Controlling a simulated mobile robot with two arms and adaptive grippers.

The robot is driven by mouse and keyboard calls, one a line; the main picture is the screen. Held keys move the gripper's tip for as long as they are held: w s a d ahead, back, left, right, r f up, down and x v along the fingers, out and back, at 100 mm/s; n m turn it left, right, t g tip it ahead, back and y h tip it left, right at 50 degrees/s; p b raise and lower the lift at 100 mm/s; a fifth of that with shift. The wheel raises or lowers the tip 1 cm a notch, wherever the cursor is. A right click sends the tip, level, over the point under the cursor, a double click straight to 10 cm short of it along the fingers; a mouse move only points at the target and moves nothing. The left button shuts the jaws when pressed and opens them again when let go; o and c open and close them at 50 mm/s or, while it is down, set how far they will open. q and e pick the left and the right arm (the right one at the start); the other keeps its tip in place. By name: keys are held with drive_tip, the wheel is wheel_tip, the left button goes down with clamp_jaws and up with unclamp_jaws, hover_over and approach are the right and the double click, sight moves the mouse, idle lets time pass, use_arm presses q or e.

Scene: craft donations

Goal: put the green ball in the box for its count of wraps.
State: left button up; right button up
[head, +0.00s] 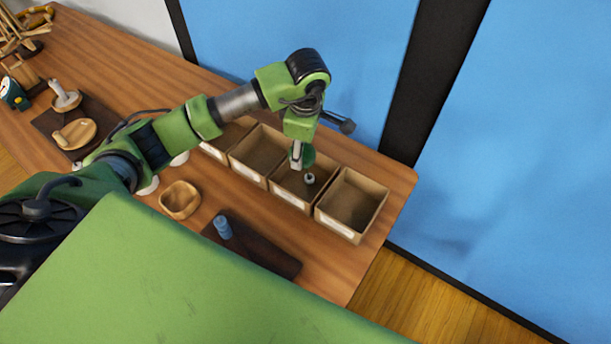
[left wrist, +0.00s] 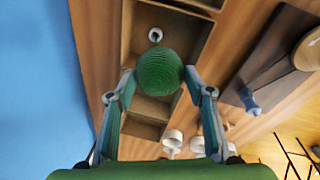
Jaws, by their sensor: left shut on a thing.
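The green ball (left wrist: 160,72) is held between the two fingertips of my left gripper (left wrist: 160,80) in the left wrist view. In the head view the left gripper (head: 299,155) hangs over the third box from the left (head: 287,192), with the green ball (head: 309,156) partly hidden behind its finger. A row of open cardboard boxes with white front labels runs along the table. The label writing is too small to read. My right gripper is not in view.
The rightmost box (head: 352,205) looks empty, as does the second box (head: 258,152); the leftmost is partly hidden by my arm. A blue spool-like piece (head: 222,228) stands on a dark mat (head: 275,258). A wooden bowl (head: 180,199) sits left of it.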

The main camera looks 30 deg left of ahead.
use_arm(q)
drive_tip(key=shift+w+a+f+n+p, duration=0.2)
drive_tip(key=shift+a+f+n+p, duration=0.15)
drive_tip(key=shift+n, duration=0.65)
drive_tip(key=shift+a+f+n, duration=0.2)
drive_tip(key=shift+f+n, duration=0.05)
drive_tip(key=shift+n, duration=0.05)
drive_tip(key=shift+w+f+b, duration=0.1)
drive_tip(key=shift+f+b, duration=1.7)
drive_tip(key=shift+f, duration=1.1)
drive_tip(key=o, duration=1)
drive_tip(key=shift+c, duration=0.2)
